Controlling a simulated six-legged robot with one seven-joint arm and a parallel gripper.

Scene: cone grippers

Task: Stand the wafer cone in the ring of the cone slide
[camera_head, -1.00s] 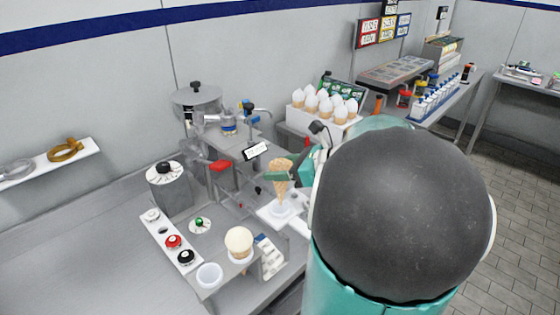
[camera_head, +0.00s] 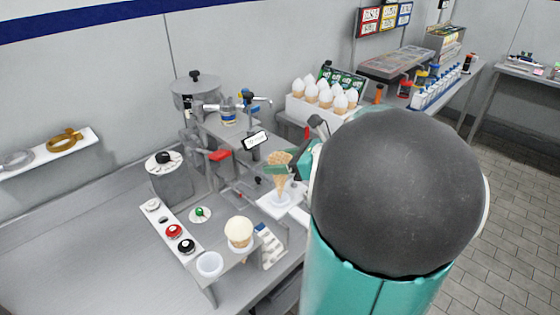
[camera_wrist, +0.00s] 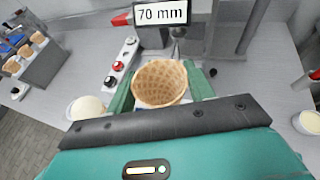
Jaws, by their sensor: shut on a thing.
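The wafer cone (camera_head: 280,182) is upright, wide mouth up, between the green fingers of my gripper (camera_head: 279,169). In the wrist view I look into the open, empty mouth of the cone (camera_wrist: 160,84), with a finger of my gripper (camera_wrist: 161,88) on each side. My gripper is shut on the cone. The cone's tip points down at the white ring on the cone slide (camera_head: 273,205). The tip is right at the ring; whether it is inside or just above it I cannot tell. The ring is hidden in the wrist view.
A sign reading "70 mm" (camera_wrist: 162,12) stands just behind the cone. A rack of several white-topped cones (camera_head: 322,97) is behind. Red and black knobs (camera_head: 173,231) line a white strip.

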